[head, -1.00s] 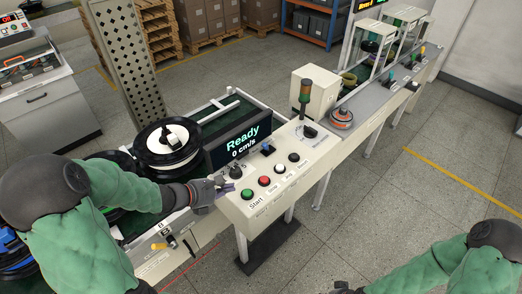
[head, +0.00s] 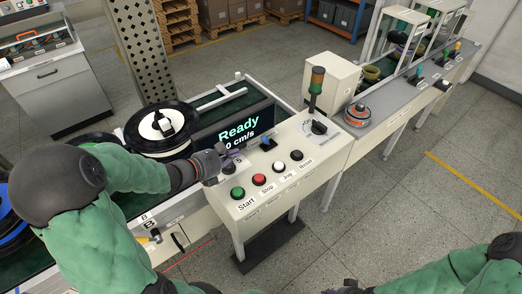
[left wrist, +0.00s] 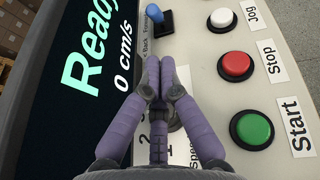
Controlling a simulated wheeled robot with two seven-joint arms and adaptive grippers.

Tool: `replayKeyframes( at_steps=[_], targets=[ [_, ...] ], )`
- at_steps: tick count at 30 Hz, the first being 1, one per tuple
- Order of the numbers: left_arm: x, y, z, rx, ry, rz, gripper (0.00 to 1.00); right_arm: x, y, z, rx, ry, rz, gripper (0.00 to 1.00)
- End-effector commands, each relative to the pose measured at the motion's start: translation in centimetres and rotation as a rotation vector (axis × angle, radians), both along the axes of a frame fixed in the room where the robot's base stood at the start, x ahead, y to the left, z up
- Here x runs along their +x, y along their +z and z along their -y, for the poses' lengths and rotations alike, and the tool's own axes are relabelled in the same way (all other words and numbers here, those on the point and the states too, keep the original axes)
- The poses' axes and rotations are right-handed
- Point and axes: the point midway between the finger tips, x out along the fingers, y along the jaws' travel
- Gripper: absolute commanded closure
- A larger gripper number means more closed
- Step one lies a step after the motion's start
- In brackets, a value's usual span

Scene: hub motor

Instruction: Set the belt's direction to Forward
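The control panel (head: 262,208) carries a small blue-handled switch (head: 267,143) behind the row of buttons. In the left wrist view the blue switch (left wrist: 160,18) is at the top, with a label reading "Back" and a partly readable word beside it; I cannot tell its setting. My left gripper (head: 232,157) is over the panel's left part, its fingertips short of the switch and apart from it. In the left wrist view its purple fingers (left wrist: 160,65) are together and empty, hiding much of the speed knob (left wrist: 177,125). My right gripper (head: 345,287) barely shows at the bottom edge.
The green Start button (head: 238,193), red Stop button (head: 259,180) and two more buttons line the panel's front. The display (head: 238,128) reads "Ready" and "0 cm/s". A rotary switch (head: 319,127) and signal tower (head: 317,85) stand to the right.

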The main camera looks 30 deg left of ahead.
Motion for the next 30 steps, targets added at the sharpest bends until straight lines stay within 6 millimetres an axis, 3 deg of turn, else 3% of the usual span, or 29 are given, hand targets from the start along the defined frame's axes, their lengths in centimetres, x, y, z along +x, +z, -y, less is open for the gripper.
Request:
replayKeyframes(
  at_steps=[3,19,30],
  targets=[
    [0.0,-1.3,0.0,0.0,0.001,0.0,1.0,0.0,-1.3,0.0,0.0,0.0,0.0,0.53],
    [0.5,-1.5,0.1,-0.001,-0.001,0.0,1.0,0.0,-1.5,0.0,0.0,0.0,0.0,0.53],
    [5.6,-3.7,1.7,-0.001,-0.004,0.0,1.0,0.0,-3.5,0.0,0.0,0.0,0.0,0.53]
  ],
)
